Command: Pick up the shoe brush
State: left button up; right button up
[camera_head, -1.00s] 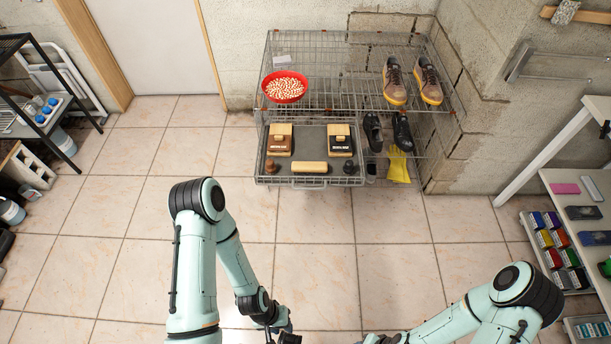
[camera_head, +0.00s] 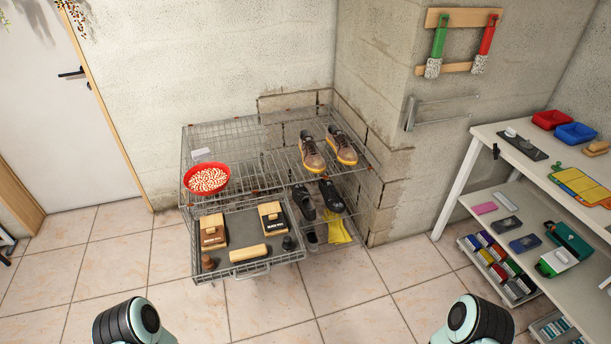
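A long pale wooden piece, which looks like the shoe brush's back (camera_head: 250,253), lies near the front edge of the grey pull-out tray (camera_head: 262,226) in the wire rack; bristles cannot be made out. Behind it in the tray are two wooden boxes with dark labelled fronts, one at left (camera_head: 212,231) and one at right (camera_head: 271,218). A small brown knobbed item (camera_head: 208,262) is left of the brush and a dark one (camera_head: 288,243) right of it. Only upper parts of my two arms show at the bottom edge; both grippers are out of view.
The wire rack (camera_head: 232,139) stands against the wall. It holds a red bowl (camera_head: 208,178) of pale pieces, brown shoes (camera_head: 326,149), dark shoes (camera_head: 318,197) and a yellow glove (camera_head: 338,230). A white shelf table (camera_head: 530,160) is at right. The tiled floor in front is clear.

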aim_at(251, 253)
jog(key=i+l, duration=0.1)
jog(key=i, duration=0.5)
jog(key=i+u, duration=0.1)
jog(key=i, duration=0.5)
